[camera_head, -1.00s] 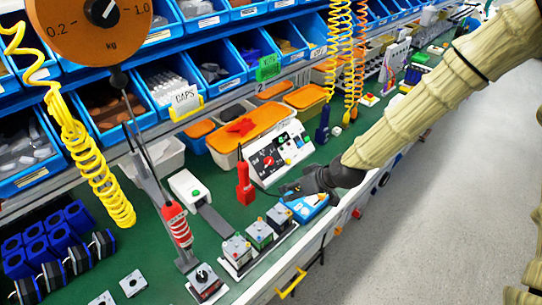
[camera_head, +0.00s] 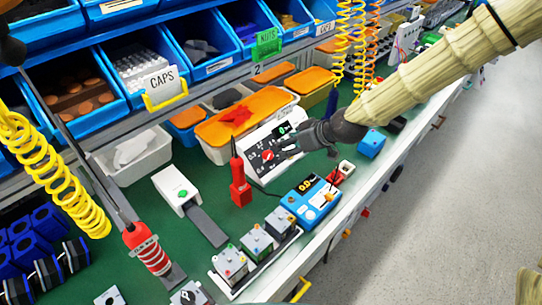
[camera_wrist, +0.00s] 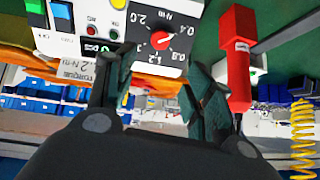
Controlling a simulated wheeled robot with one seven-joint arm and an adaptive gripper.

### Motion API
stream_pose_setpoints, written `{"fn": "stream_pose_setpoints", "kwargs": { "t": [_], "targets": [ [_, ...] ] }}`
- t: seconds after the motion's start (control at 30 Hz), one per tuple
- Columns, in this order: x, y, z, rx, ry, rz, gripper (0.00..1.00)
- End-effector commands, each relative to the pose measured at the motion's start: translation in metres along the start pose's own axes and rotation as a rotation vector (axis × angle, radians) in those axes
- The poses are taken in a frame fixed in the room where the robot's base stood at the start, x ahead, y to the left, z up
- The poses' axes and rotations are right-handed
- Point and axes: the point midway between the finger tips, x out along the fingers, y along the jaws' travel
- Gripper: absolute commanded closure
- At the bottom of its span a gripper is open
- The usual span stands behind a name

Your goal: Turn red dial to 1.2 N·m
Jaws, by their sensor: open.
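The red dial (camera_wrist: 161,40) sits on a dark scale on a white control panel (camera_head: 254,170). In the wrist view the scale carries 0.4, 0.8, 1.2 and 2.0, and the dial's white mark seems to point toward 0.4. The dial also shows in the head view (camera_head: 267,156), just left of my gripper (camera_head: 287,147). In the wrist view my gripper (camera_wrist: 157,72) is open, with its dark fingers apart. The dial lies beyond the fingertips, between their directions. No contact with the dial shows.
A red screwdriver-like tool (camera_head: 240,185) stands upright close beside the panel; it is near the right finger in the wrist view (camera_wrist: 238,55). A blue device with a display (camera_head: 310,200) lies in front. Orange-lidded boxes (camera_head: 245,118) stand behind. Green bench (camera_head: 150,225) is partly clear.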

Motion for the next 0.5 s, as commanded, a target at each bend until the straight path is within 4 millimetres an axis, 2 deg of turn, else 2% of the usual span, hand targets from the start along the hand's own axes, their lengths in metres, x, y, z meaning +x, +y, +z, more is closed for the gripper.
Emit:
{"fn": "stream_pose_setpoints", "kwargs": {
  "t": [0.03,0.13,0.37,0.5],
  "targets": [
    [0.009,0.001,0.009,0.000,0.000,0.000,0.47],
    [0.013,0.001,0.012,-0.001,0.001,-0.001,0.47],
    [0.021,-0.001,0.012,-0.003,-0.001,-0.004,0.47],
    [0.033,-0.001,0.012,-0.003,-0.002,-0.004,0.47]
  ]
}}
